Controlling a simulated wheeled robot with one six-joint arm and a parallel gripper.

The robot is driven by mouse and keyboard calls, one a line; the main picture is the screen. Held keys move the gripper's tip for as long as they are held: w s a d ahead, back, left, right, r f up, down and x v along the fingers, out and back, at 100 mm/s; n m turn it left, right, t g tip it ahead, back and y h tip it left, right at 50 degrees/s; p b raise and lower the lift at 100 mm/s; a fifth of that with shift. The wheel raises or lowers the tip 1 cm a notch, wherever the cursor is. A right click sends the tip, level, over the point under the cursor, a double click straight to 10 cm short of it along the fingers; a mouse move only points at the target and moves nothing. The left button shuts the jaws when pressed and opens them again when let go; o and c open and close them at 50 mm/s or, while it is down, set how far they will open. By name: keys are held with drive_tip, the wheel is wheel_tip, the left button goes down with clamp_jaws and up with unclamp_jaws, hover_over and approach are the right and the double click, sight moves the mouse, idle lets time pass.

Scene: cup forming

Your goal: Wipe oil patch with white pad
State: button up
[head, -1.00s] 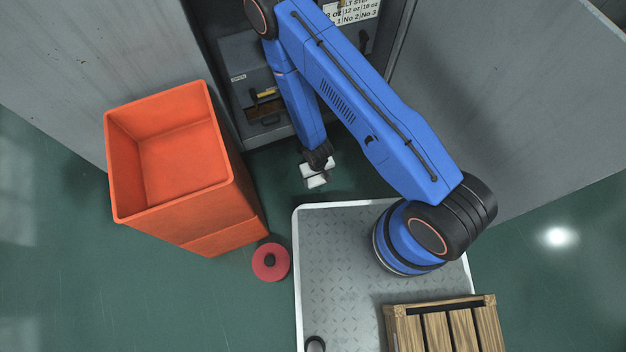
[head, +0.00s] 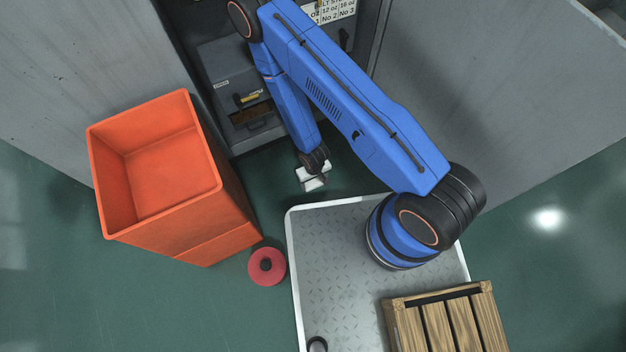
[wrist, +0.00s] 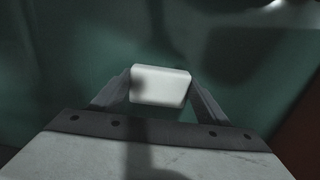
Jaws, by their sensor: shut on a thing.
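The white pad (wrist: 160,84) sits between the two fingers of my gripper (wrist: 160,95) in the wrist view, which is shut on it. The green floor shows around and beyond the pad. In the head view the white pad (head: 306,182) shows below the dark end of my blue arm, low over the floor in front of the machine. I cannot tell whether the pad touches the floor. I make out no oil patch in either view; the floor under the pad and gripper is hidden.
An orange bin (head: 165,185) stands at the left, with a red ring-shaped thing (head: 267,266) on the floor beside it. The grey machine (head: 235,85) with an open recess is behind my gripper. A wooden crate (head: 445,318) sits at the lower right on my plated base.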

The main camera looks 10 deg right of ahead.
sight(297, 194)
drive_tip(key=shift+s+a, duration=0.5)
drive_tip(key=shift+a, duration=1)
drive_tip(key=shift+s+a, duration=0.5)
drive_tip(key=shift+a, duration=1.05)
drive_tip(key=shift+s+a, duration=0.5)
drive_tip(key=shift+a, duration=1)
drive_tip(key=shift+s+a, duration=0.25)
drive_tip(key=shift+a, duration=0.35)
drive_tip(key=shift+s+a, duration=0.2)
drive_tip(key=shift+a, duration=0.4)
drive_tip(key=shift+d+f, duration=0.1)
drive_tip(key=shift+d, duration=0.05)
drive_tip(key=shift+w+d+f, duration=0.1)
drive_tip(key=shift+w+d, duration=0.15)
drive_tip(key=shift+d, duration=0.65)
drive_tip(key=shift+w+d+f, duration=0.1)
drive_tip(key=shift+w+d, duration=0.15)
drive_tip(key=shift+d, duration=0.65)
drive_tip(key=shift+w+d+r, duration=0.1)
drive_tip(key=shift+w+d, duration=0.35)
drive_tip(key=shift+d, duration=0.85)
drive_tip(key=shift+w+d+r, duration=0.1)
drive_tip(key=shift+w+d, duration=0.3)
drive_tip(key=shift+d, duration=0.95)
drive_tip(key=shift+w+d, duration=0.45)
drive_tip(key=shift+d, duration=0.85)
drive_tip(key=shift+c, duration=0.3)
drive_tip(key=shift+r, duration=0.1)
